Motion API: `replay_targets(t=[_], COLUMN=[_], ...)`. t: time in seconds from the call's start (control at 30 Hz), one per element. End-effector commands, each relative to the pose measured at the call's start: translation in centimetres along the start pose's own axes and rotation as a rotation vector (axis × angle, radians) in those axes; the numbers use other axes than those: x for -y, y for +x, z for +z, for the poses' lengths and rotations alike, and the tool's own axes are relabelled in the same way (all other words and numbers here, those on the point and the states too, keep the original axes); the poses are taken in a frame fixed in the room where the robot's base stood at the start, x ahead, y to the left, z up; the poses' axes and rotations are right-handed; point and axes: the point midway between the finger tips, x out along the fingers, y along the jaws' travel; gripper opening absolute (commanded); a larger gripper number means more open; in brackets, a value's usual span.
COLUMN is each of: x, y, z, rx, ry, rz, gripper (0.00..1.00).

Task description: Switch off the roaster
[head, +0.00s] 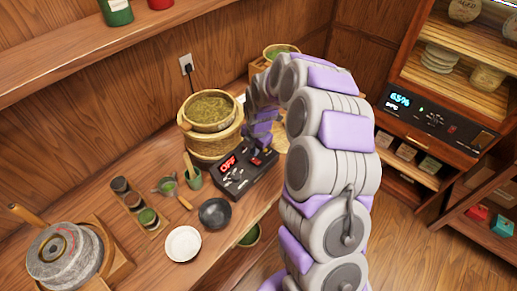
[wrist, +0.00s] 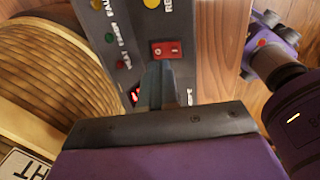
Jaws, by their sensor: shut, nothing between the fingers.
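The black control box (head: 245,176) sits on the wooden counter in the head view. Its display (head: 228,164) reads "OFF" in red. My gripper (head: 257,150) is at the box's far side, its tips partly hidden by my arm. In the wrist view, my gripper (wrist: 157,68) is shut and empty, its fingertips right by the red rocker switch (wrist: 167,49) on the box. I cannot tell whether they touch it. The red display (wrist: 135,95) is mostly hidden behind the fingers. A round bamboo vessel (head: 211,140) with green leaf on top stands behind the box.
A black bowl (head: 215,213), a white bowl (head: 183,244) and a stone mill (head: 65,255) stand on the counter. A wall outlet (head: 186,65) is behind. A cabinet (head: 432,120) with a lit panel stands at right.

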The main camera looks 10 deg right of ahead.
Motion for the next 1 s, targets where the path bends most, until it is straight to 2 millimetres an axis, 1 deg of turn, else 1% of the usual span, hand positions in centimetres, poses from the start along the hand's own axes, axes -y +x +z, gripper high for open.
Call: replay_targets(t=[0.03,0.1,0.3,0.4,0.5,0.63,0.83,1.0], x=[-0.2,-0.6,-1.7,-2.5,-2.6,-2.5,-2.2,-2.4], y=[-1.2,-2.5,-6.4,-8.2,-9.4,-10.1,-10.1,-10.1], z=[-0.4,-0.3,-0.7,-0.8,-0.8,-0.5,-0.1,-0.4], rx=[0.001,0.0,0.003,0.006,0.003,-0.001,-0.004,-0.001], ry=[-0.001,0.0,0.0,0.0,0.0,0.001,0.001,0.001], rz=[0.003,0.004,0.001,0.001,-0.002,-0.002,0.0,-0.001], gripper=[0.0,0.0,0.0,0.0,0.0,0.0,0.0,0.0])
